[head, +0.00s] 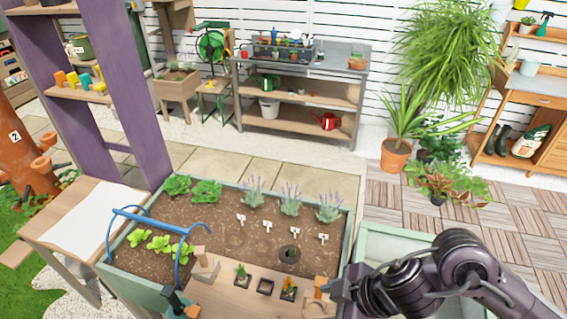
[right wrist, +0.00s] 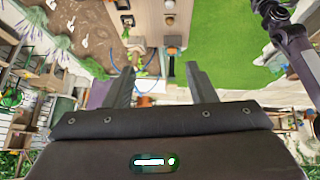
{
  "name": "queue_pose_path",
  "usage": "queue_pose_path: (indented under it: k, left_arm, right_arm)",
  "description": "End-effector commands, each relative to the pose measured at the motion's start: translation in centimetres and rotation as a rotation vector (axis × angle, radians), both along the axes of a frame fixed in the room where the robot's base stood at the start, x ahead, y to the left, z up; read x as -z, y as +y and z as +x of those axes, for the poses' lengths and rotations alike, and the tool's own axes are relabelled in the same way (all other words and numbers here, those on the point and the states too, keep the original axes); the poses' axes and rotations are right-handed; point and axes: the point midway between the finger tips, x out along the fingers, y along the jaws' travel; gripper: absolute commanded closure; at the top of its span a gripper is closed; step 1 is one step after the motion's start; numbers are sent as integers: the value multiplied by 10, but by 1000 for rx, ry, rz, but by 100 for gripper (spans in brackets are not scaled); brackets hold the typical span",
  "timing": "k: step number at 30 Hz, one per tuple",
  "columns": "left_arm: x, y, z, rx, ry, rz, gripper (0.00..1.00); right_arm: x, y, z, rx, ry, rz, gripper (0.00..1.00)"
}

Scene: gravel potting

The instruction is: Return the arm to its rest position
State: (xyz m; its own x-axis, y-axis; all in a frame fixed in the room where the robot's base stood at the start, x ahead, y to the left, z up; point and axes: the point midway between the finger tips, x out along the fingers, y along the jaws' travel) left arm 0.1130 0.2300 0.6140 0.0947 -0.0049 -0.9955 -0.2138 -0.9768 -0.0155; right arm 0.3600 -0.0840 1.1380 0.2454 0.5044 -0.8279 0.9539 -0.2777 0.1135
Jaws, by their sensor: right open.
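My right arm comes into the head view from the lower right. Its gripper (head: 340,291) is over the right end of a wooden board (head: 222,292) at the planter's front, close beside a wooden piece (head: 319,293). In the right wrist view my right gripper (right wrist: 159,70) has its two dark fingers spread apart with nothing held between them. Dark links of my other arm show at the upper right of that view. My left gripper cannot be made out in either view.
The raised planter (head: 347,230) holds soil, lavender, leafy greens and white markers. A dark round pot or hole (head: 289,254) is in the soil. A blue hooped handle (head: 160,217) rises at the left.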

Motion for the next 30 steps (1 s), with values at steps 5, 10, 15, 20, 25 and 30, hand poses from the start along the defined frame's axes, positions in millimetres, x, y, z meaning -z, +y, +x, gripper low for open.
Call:
queue_pose_path:
  k: [5,10,15,20,25,30]
  left_arm:
    - [0,0,7,0,-10,0,49]
    - [0,0,2,0,-3,0,49]
    - [1,1,-8,-1,11,1,49]
    - [1,1,-8,-1,12,1,49]
    - [1,1,-7,-1,10,1,49]
    - [1,1,-6,-1,8,1,49]
  right_arm:
    - [-16,35,15,57,-120,111,49]
    - [-38,51,39,218,-236,195,49]
    - [-44,18,62,557,-253,185,49]
    - [-15,-41,48,847,-110,66,49]
    - [20,-85,8,1031,92,-52,49]
    - [46,-111,-40,1147,302,-137,49]
